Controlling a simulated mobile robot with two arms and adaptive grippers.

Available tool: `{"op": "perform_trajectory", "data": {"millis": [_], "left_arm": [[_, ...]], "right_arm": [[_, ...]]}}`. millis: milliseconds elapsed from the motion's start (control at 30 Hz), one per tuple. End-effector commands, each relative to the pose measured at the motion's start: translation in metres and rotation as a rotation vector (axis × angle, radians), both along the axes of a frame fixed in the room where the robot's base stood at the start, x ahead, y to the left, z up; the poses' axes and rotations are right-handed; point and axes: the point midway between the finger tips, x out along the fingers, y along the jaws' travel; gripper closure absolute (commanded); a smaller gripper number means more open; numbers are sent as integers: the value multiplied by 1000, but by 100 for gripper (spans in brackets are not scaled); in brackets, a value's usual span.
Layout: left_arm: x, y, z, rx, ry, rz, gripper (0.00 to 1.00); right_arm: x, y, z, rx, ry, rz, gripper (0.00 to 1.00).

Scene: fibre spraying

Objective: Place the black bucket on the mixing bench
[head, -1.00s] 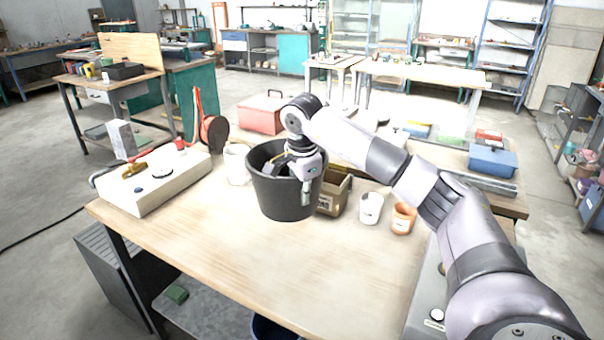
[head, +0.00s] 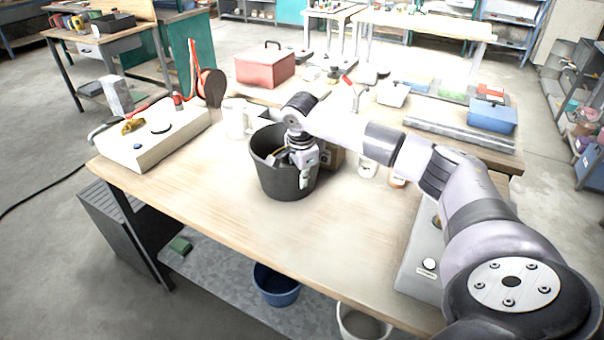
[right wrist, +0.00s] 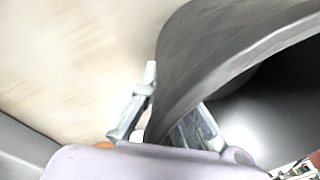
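The black bucket (head: 284,184) is upright over the middle of the wooden bench (head: 210,210). I cannot tell for sure whether its base touches the top. My right gripper (head: 304,172) is at the bucket's right rim, pointing down. In the right wrist view the two fingers (right wrist: 165,118) stand on either side of the bucket wall (right wrist: 195,70), one outside and one inside, shut on it. The bucket's dark inside shows at the right of that view. My left gripper is not in view.
A white mug (head: 238,118) stands behind left of the bucket. The bench's front is clear.

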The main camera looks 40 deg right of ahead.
Motion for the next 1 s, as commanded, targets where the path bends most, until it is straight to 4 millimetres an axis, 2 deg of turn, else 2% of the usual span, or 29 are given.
{"op": "perform_trajectory", "data": {"millis": [67, 433, 767, 867, 1000], "left_arm": [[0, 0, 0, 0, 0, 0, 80], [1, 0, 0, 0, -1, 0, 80], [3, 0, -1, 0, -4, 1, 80], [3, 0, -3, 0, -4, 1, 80], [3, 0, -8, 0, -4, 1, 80]], "right_arm": [[2, 0, 3, 0, -8, 0, 100], [0, 0, 0, 0, 1, 1, 75], [0, 0, 3, 0, 0, 0, 75], [-1, 1, 11, 1, -2, 0, 75], [-4, 5, 37, 0, -5, 2, 75]]}}
